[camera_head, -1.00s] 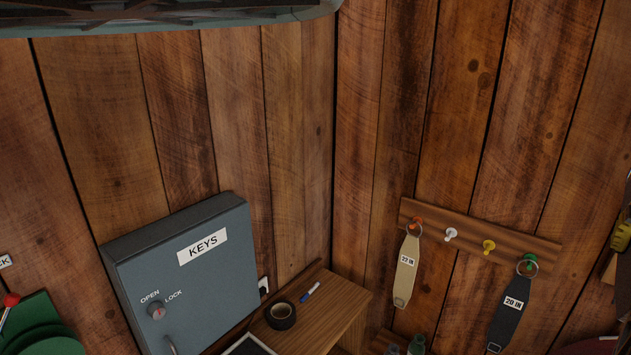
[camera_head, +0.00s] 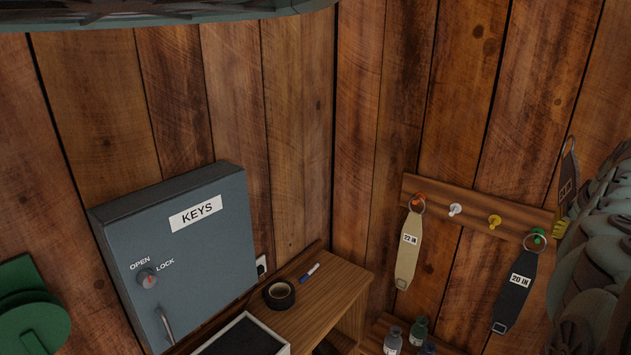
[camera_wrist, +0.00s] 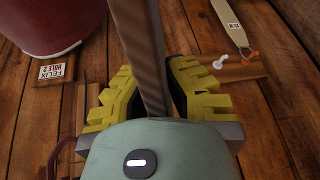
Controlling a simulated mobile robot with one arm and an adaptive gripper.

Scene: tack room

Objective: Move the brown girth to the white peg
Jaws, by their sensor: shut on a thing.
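My gripper (camera_wrist: 154,82) has yellow ridged fingers and is shut on the brown girth (camera_wrist: 140,35), a dark brown strap running away between them in the wrist view. In the head view the brown girth (camera_head: 568,178) hangs upright by the right end of the peg rail, its ring at the top, beside my arm. The white peg (camera_head: 455,209) is bare, left of the girth on the wooden rail (camera_head: 478,212). The white peg also shows in the wrist view (camera_wrist: 219,62), right of my fingers and apart from the girth. The girth's lower part is hidden in the head view.
A beige girth (camera_head: 408,255) hangs on the orange peg and a black girth (camera_head: 514,290) on the green peg. The yellow peg (camera_head: 494,222) is bare. A grey key cabinet (camera_head: 190,265), shelf and bottles stand left and below. A red container (camera_wrist: 45,22) shows in the wrist view.

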